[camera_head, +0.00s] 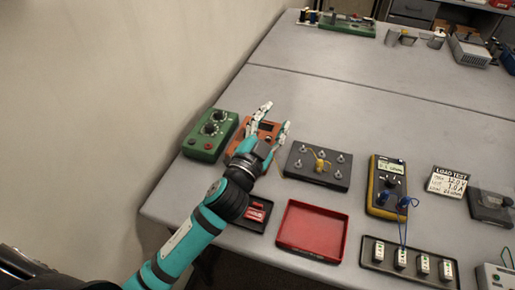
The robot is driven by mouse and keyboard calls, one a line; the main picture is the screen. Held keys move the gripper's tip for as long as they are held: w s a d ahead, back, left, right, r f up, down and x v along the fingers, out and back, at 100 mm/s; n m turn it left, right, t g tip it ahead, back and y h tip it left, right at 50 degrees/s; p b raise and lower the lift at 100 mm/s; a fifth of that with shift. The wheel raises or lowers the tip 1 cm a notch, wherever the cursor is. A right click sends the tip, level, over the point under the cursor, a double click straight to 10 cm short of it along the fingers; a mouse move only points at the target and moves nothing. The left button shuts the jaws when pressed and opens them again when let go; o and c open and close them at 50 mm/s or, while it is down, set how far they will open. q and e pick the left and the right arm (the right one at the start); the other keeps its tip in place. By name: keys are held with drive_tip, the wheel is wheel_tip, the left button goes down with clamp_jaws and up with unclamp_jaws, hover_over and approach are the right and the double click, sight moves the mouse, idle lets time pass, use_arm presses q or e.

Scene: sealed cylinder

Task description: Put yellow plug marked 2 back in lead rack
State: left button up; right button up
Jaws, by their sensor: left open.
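A yellow plug (319,164) with a thin yellow lead stands on a dark board (303,174) with several metal posts. Its number is too small to read. My left gripper (276,119) is open and empty, over an orange box, up and left of the yellow plug and apart from it. I cannot tell for certain which thing is the lead rack; a black tray (374,266) at the lower right holds several white blocks with dark marks. My right gripper is not in view.
A green box with knobs (209,136) stands left of the orange box (238,146). A red tray (312,229) lies empty in front of the dark board. A yellow meter (391,182) with blue leads and a sign (449,182) are on the right.

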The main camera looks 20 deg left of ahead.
use_arm(q)
drive_tip(key=d+r+m+g+h, duration=0.1)
drive_tip(key=d+r+m+h, duration=0.7)
drive_tip(key=d+m+h, duration=0.25)
drive_tip(key=s+d+f+m+g+h, duration=0.1)
drive_tip(key=d+f+m+g+h, duration=0.15)
drive_tip(key=d+m+g, duration=0.4)
drive_tip(key=s+d+f+m+g+h, duration=0.1)
drive_tip(key=s+d+f+m+g, duration=0.2)
drive_tip(key=m+g, duration=0.65)
drive_tip(key=w+a+f+m+g+y, duration=0.2)
drive_tip(key=w+a+f+m+y, duration=0.15)
drive_tip(key=a+f+y, duration=0.4)
drive_tip(key=w+a+y, duration=0.1)
drive_tip(key=a+y, duration=0.2)
drive_tip(key=a, duration=0.3)
drive_tip(key=w+a+n+y, duration=0.1)
drive_tip(key=w+a+y, duration=0.1)
drive_tip(key=a, duration=0.4)
drive_tip(key=w+a+f+n+y, duration=0.1)
drive_tip(key=w+a+y, duration=0.1)
drive_tip(key=a+y, duration=0.2)
drive_tip(key=shift+a+f+y, duration=0.1)
drive_tip(key=shift+a+y, duration=0.15)
drive_tip(key=shift+a, duration=0.65)
drive_tip(key=shift+f, duration=0.1)
